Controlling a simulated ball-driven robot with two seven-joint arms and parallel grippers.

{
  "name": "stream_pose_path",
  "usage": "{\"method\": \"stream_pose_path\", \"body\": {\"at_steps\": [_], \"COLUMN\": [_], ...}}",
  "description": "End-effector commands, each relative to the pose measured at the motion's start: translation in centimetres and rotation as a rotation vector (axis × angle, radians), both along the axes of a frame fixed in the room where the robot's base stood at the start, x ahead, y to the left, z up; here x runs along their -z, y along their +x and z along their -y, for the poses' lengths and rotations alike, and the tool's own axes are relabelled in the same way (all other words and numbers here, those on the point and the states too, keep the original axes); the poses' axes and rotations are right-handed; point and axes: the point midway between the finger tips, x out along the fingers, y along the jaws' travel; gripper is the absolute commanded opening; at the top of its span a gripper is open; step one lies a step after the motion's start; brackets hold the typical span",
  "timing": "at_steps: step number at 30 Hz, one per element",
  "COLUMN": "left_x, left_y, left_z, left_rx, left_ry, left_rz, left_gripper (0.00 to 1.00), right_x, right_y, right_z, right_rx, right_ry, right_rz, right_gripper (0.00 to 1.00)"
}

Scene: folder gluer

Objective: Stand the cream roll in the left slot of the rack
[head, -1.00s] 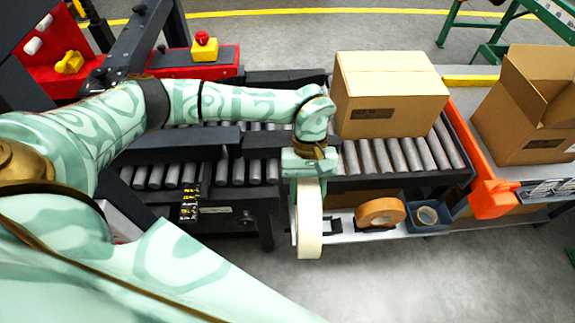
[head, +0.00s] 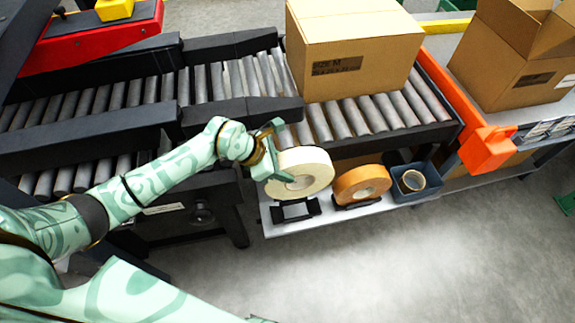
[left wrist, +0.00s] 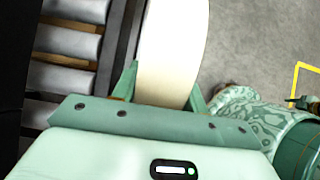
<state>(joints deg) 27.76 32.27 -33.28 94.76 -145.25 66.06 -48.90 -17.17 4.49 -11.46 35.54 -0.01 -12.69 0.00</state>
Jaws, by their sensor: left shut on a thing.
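The cream roll (head: 312,165) is upright on its edge, held at its left side by my left gripper (head: 281,168). In the left wrist view the cream roll (left wrist: 175,45) lies between the two fingers of the left gripper (left wrist: 165,88). The rack's left slot (head: 295,211) is a black cradle on the grey shelf, just below the roll. I cannot tell whether the roll touches it. An orange-tan roll (head: 362,183) stands in the black slot to the right. My right gripper is not in view.
A blue bin (head: 425,192) with a small tape roll stands right of the rack. The roller conveyor (head: 350,118) with a closed carton (head: 350,50) runs behind the shelf. An orange bracket (head: 487,150) stands at the right. The floor in front is clear.

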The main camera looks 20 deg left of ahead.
Motion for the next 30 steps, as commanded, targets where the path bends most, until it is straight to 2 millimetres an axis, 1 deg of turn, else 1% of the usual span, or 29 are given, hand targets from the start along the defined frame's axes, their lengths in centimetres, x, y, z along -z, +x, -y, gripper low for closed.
{"method": "stream_pose_path", "body": {"at_steps": [9,12,18,24,30], "left_x": [3.1,4.2,6.1,7.4,7.9], "left_y": [0.0,0.0,0.0,0.1,0.1], "left_z": [0.1,0.1,0.1,0.1,0.1], "left_rx": [0.002,0.002,0.003,0.002,0.003], "left_ry": [-0.004,-0.004,-0.003,-0.003,-0.003], "left_rz": [-0.002,-0.002,0.000,0.001,0.003], "left_gripper": [0.00,0.00,0.00,0.00,0.00], "right_x": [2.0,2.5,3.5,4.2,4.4], "right_y": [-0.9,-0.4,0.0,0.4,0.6], "right_z": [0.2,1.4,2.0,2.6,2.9], "right_rx": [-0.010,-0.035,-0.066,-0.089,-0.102], "right_ry": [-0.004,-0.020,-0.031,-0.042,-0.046], "right_rz": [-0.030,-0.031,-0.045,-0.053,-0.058], "right_gripper": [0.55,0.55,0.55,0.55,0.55]}}
